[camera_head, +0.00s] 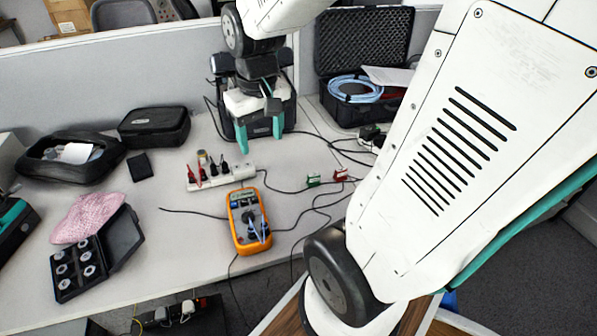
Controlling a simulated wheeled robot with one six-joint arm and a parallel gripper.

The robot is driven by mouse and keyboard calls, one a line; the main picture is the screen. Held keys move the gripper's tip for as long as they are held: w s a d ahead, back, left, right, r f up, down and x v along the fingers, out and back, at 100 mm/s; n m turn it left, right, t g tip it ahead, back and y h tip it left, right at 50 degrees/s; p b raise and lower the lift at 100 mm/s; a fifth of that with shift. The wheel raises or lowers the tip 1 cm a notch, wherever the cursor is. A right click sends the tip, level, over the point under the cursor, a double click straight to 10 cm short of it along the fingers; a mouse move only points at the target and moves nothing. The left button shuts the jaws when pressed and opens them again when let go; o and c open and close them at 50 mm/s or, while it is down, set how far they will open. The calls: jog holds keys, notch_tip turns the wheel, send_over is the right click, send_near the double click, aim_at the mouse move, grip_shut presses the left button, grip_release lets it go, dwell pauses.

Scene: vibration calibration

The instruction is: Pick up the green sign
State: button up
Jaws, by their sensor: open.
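The green sign (313,181) is a small green piece with white on it, on the table right of the middle. A similar small red piece (341,175) stands just to its right. My gripper (260,133) points down with its teal fingertips apart and nothing between them. It appears behind and to the left of the green sign in the picture, apart from it. Its exact height above the table is hard to tell.
An orange multimeter (248,222) and a white power strip (222,177) lie to the left of the sign. Dark cables (290,190) run close around it. An open black case (365,55) stands at the back right. A box of weights (78,268) is at front left.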

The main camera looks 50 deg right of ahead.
jog(key=w+d+f+m, duration=0.2)
jog(key=w+d+f, duration=0.2)
jog(key=d+f, duration=0.65)
jog(key=m, duration=0.2)
send_over(314, 175)
jog(key=shift+g, duration=0.4)
jog(key=f, duration=0.9)
jog(key=shift+w+d+f, duration=0.1)
jog(key=shift+w+f, duration=0.15)
jog(key=shift+w, duration=0.1)
jog(key=f, duration=0.7)
jog(key=shift+s+f, duration=0.3)
jog(key=shift+f, duration=0.05)
jog(key=c, duration=1.1)
